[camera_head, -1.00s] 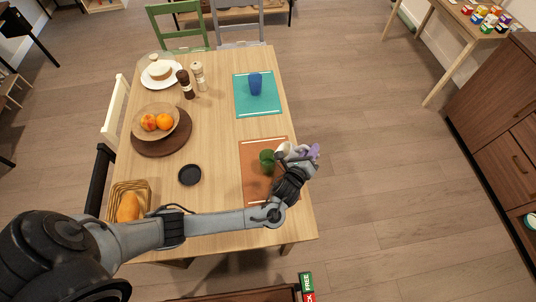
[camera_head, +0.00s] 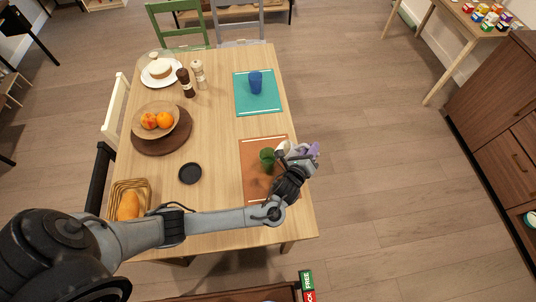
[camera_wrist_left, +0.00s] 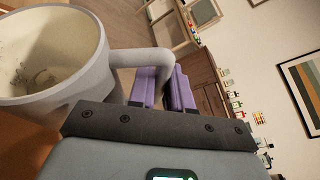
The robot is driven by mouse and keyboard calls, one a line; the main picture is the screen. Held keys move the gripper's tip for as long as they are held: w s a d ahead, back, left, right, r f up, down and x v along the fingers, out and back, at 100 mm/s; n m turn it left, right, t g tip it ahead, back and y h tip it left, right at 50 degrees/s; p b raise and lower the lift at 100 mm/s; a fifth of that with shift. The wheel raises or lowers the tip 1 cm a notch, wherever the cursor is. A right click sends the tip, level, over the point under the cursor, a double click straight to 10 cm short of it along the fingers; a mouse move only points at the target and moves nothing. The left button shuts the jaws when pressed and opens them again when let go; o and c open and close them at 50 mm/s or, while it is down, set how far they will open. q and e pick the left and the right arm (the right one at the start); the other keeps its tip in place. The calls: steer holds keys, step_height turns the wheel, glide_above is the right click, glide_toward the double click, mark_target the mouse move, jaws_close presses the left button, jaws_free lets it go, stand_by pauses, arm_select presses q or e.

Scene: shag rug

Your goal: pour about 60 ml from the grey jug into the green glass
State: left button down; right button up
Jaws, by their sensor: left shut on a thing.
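The grey jug (camera_head: 283,147) is held by my left gripper (camera_head: 304,151) above the right part of the brown placemat. In the left wrist view the jug (camera_wrist_left: 92,88) shows its wide open mouth, pale inner wall and looped handle, with the gripper's purple fingers (camera_wrist_left: 165,90) shut at the handle. A few dark marks show inside; I cannot tell the liquid level. The green glass (camera_head: 267,158) stands on the brown placemat (camera_head: 255,184), just left of the jug. No stream is visible between them. My right gripper is not in view.
A blue glass (camera_head: 255,84) stands on a teal placemat (camera_head: 268,107) further back. A black coaster (camera_head: 190,173), a fruit bowl (camera_head: 140,124), a bread basket (camera_head: 116,200) and two mills (camera_head: 185,83) occupy the left side. The table's middle is clear.

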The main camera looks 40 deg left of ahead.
arm_select(q)
steer(key=shift+w+r, duration=0.1)
stand_by(0.7)
steer(key=shift+w+d+f+p, duration=0.1)
steer(key=shift+d+f+p, duration=0.15)
steer(key=shift+p, duration=0.2)
steer(key=shift+w+d+f+m+g+y+p, duration=0.3)
steer(key=shift+d+f+m+g+p, duration=0.15)
steer(key=shift+m, duration=0.25)
steer(key=w+d+f+m+g+y, duration=0.2)
steer(key=w+d+f+m, duration=0.1)
steer(key=d+f+m, duration=0.2)
steer(key=shift+w+f+g+b, duration=0.2)
steer(key=shift+f+g+b, duration=0.15)
steer(key=shift+f+b, duration=0.1)
steer(key=shift+d+r, duration=0.15)
